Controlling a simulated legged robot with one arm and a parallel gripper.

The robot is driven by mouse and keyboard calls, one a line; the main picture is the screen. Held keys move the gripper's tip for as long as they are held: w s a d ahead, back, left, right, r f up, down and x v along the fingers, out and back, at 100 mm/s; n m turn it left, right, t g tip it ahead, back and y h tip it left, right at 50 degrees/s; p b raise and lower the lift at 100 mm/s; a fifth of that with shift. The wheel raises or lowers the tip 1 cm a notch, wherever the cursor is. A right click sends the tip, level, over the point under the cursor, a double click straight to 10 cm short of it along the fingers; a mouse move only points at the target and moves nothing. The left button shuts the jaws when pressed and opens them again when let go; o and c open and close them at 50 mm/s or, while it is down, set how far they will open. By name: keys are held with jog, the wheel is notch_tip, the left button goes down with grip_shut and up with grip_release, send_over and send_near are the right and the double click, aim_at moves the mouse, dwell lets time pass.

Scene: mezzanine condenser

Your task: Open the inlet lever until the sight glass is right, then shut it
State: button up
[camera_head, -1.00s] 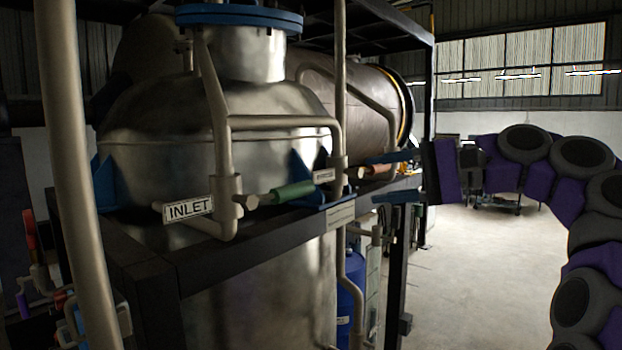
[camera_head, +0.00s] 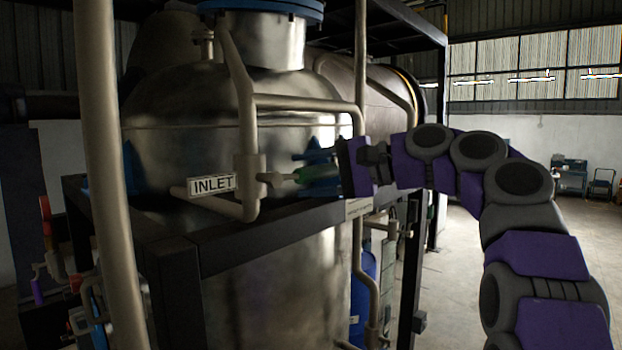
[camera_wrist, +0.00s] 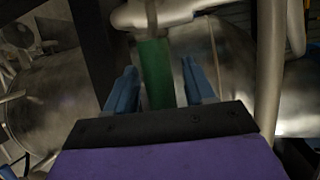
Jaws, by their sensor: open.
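The inlet lever has a green grip (camera_head: 316,173) and sits on the pipe beside the white INLET label (camera_head: 212,185), pointing right. My gripper (camera_head: 318,165) is at the grip's right end, its blue fingers at the handle. In the wrist view the green grip (camera_wrist: 156,74) stands between the two open blue fingers (camera_wrist: 158,90), with a gap on each side. A pale vertical tube, perhaps the sight glass (camera_head: 388,268), shows below the frame; its level is too small to read.
A large steel vessel (camera_head: 190,140) stands behind the lever. A dark frame beam (camera_head: 250,232) runs just below it. A thick vertical pipe (camera_head: 105,180) rises at the left. A blue cylinder (camera_head: 364,285) is under the frame. Open floor (camera_head: 460,260) lies to the right.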

jog(key=shift+x, duration=1.1)
jog(key=shift+s+a, duration=0.2)
jog(key=shift+s, duration=0.05)
jog(key=shift+w+d, duration=0.15)
jog(key=shift+d, duration=0.45)
jog(key=shift+w+d, duration=0.15)
jog(key=shift+d, duration=0.5)
jog(key=shift+c, duration=0.2)
jog(key=shift+r, duration=0.1)
jog(key=shift+c, duration=0.8)
jog(key=shift+s+a, duration=0.15)
jog(key=shift+a, duration=0.45)
jog(key=c, duration=0.4)
grip_shut()
